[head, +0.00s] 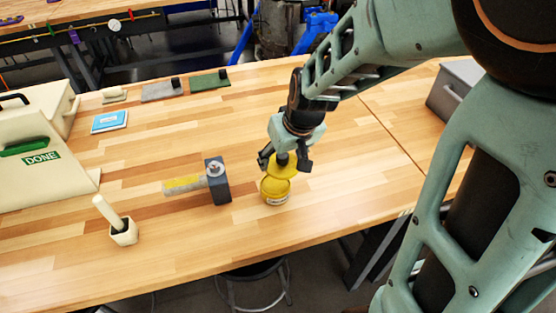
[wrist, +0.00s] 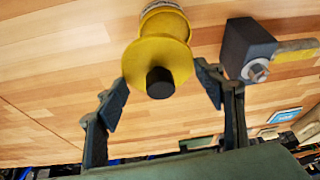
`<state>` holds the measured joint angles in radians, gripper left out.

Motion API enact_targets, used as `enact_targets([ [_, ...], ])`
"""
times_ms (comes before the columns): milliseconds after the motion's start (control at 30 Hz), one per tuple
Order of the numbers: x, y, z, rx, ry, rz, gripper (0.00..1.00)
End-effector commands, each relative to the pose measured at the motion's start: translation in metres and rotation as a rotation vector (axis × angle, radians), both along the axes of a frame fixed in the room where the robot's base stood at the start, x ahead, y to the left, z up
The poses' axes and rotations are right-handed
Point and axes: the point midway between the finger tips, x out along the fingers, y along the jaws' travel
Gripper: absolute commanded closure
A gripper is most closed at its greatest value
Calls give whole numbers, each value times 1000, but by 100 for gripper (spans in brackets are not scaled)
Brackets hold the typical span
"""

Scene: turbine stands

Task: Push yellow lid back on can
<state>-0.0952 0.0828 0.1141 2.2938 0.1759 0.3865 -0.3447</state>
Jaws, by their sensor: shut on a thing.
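The yellow can (head: 275,195) stands upright on the wooden bench. The yellow lid (head: 285,173), a round disc with a black knob (head: 282,158), is over the can's top, and a gap seems to show at its front edge. My gripper (head: 284,163) points down from above, shut on the lid with a finger at either side. In the wrist view the fingers (wrist: 162,80) flank the lid (wrist: 148,52) and its knob, and the can (wrist: 165,20) shows behind it. Whether the lid touches the can's rim cannot be told.
A dark block with a bolt and yellow-marked handle (head: 217,181) lies just left of the can. The bench's front edge is near; bench behind the can is clear.

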Motion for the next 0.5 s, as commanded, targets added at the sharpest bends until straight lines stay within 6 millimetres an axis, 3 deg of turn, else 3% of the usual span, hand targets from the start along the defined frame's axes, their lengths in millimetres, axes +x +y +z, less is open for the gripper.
enact_targets([
  [100, -4, 16, -1, -1, -3, 64, 81],
  [333, -5, 20, -9, -1, 0, 78, 82],
  [367, -5, 20, -12, 0, 0, 77, 97],
  [500, -5, 19, -25, 0, -1, 75, 100],
])
